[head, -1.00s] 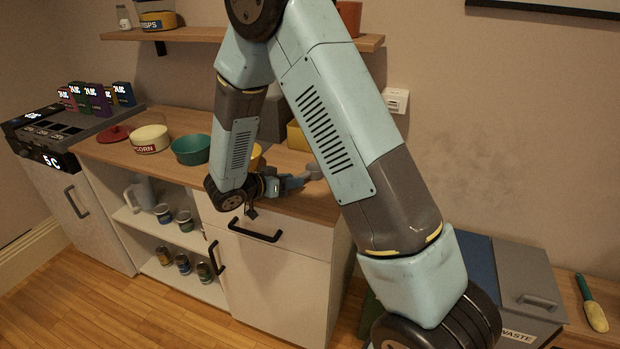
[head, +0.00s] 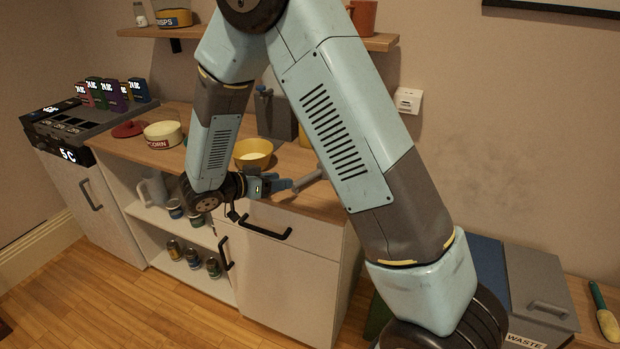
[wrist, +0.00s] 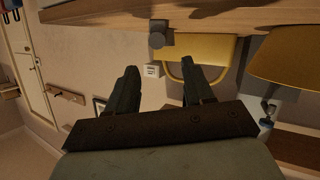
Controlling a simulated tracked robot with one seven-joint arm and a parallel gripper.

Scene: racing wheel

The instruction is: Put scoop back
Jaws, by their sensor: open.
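My gripper (head: 288,187) is above the front edge of the wooden counter, with its fingers pointing right. In the wrist view the two dark fingers (wrist: 158,80) are apart with nothing between them. A grey rod-like piece (head: 309,179) shows just beyond the fingertips, partly behind my arm. A grey round-ended piece (wrist: 160,36) shows at the counter edge in the wrist view, apart from the fingers. I cannot tell whether it is the scoop. A green-handled tool with a cream end (head: 605,318), possibly a scoop, lies on the wooden surface at far right.
A yellow bowl (head: 253,153) is on the counter (head: 300,206) behind my gripper; it looms at right in the wrist view (wrist: 288,60). A labelled popcorn tub (head: 163,135) and red lid (head: 129,128) stand left. A drawer handle (head: 265,229) projects below. Grey waste bins (head: 537,285) stand right.

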